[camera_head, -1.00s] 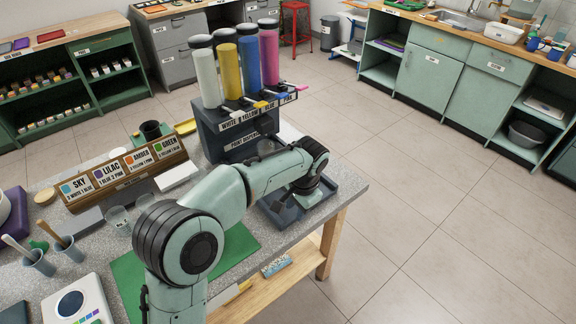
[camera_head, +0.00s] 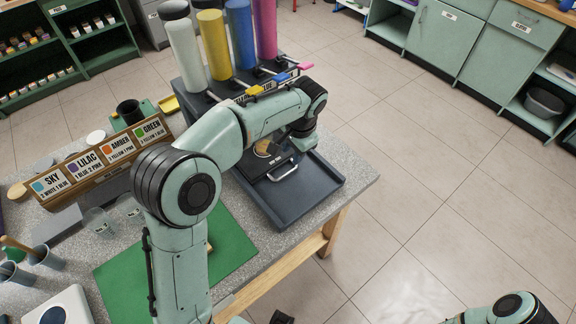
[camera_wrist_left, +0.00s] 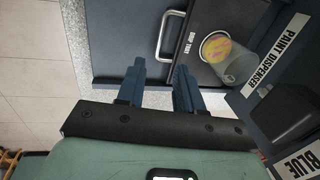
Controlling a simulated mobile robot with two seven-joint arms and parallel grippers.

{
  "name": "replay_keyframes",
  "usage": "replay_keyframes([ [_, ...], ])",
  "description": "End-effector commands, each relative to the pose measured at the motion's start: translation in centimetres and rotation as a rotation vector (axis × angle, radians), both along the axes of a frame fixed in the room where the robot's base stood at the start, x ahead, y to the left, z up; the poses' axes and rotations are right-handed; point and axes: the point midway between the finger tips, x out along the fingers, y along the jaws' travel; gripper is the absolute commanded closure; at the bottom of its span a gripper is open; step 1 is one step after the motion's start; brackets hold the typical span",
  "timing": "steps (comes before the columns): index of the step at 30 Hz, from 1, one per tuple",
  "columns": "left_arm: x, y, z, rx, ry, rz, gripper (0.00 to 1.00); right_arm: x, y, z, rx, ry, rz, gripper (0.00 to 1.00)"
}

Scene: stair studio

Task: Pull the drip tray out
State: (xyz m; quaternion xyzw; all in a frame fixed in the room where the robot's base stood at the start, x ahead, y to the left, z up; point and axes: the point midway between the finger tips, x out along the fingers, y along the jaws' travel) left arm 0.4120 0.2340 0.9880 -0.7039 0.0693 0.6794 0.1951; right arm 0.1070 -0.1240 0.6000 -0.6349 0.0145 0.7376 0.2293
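The drip tray (camera_head: 264,167) is a dark plate with a light metal handle (camera_head: 284,172) at its front, low at the front of the paint dispenser (camera_head: 190,88). Its label and handle show in the wrist view (camera_wrist_left: 187,62). A clear cup with yellow and pink contents (camera_wrist_left: 225,58) stands on it; it shows partly in the head view (camera_head: 265,148). My left gripper (camera_wrist_left: 160,82) is open and empty, its fingertips beside the handle and apart from it in the picture. In the head view its fingers are hidden behind my wrist. My right gripper is not identifiable.
A shallow dark tray with a raised rim (camera_head: 322,197) lies in front of the dispenser, near the table's right edge. A recipe board (camera_head: 105,160) and a green mat (camera_head: 228,243) are to the left. Floor beyond the table's right edge is clear.

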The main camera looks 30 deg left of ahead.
Motion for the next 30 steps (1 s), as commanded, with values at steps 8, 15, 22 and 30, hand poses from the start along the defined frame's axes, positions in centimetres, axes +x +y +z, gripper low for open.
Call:
replay_keyframes([
  [8,0.3,1.1,-6.2,0.001,0.006,0.002,0.64,-0.4,0.0,-0.9,0.0,0.005,0.001,1.0],
  [15,0.6,1.7,-9.7,0.001,0.003,0.002,0.64,-0.6,0.0,-1.1,0.0,0.007,0.0,1.0],
  [22,0.7,1.9,-10.7,0.0,0.001,0.001,0.64,-0.6,0.0,-1.2,0.0,0.007,0.0,1.0],
  [30,0.7,1.9,-10.7,0.0,0.0,0.001,0.8,-0.6,0.0,-1.2,0.0,0.007,0.0,1.0],
])
